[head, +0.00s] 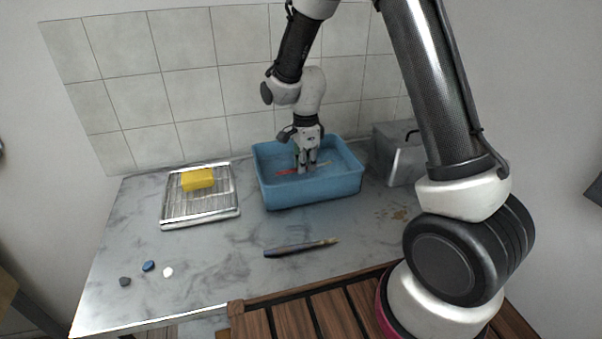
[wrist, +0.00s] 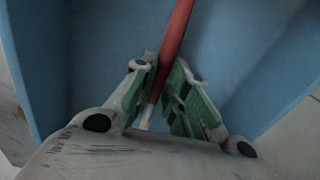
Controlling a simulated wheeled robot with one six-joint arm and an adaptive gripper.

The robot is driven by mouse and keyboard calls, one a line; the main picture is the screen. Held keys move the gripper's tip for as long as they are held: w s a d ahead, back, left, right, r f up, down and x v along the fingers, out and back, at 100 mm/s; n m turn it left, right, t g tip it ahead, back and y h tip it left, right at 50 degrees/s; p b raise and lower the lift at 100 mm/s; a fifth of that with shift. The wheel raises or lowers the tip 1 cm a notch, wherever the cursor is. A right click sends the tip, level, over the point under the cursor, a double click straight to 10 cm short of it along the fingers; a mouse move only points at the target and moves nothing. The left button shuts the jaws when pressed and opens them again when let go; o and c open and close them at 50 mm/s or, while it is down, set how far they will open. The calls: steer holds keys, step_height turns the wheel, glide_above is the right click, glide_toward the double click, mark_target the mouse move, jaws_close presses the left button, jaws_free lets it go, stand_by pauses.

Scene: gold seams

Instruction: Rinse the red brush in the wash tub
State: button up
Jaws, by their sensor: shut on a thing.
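The blue wash tub (head: 312,192) stands on the grey marbled counter against the tiled wall. My gripper (head: 306,168) reaches down inside the tub from above. It is shut on the red brush (head: 286,172), whose red handle sticks out to the left of the fingers in the head view. In the wrist view the red brush (wrist: 177,35) runs up from between the fingertips (wrist: 158,95), with blue tub walls around it. A pale end of the brush shows below the fingers there. I cannot tell whether the brush touches the tub floor.
A wire rack on a tray (head: 200,208) holds a yellow sponge-like block (head: 198,179) at left. A dark-handled brush (head: 300,247) lies in front of the tub. Several small stones (head: 148,266) lie front left. A grey metal box (head: 404,160) stands right of the tub.

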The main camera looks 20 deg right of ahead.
step_height(320, 180, up, 10)
steer(key=shift+r, duration=0.15)
stand_by(0.9)
stand_by(1.9)
step_height(320, 180, up, 4)
stand_by(0.5)
stand_by(0.4)
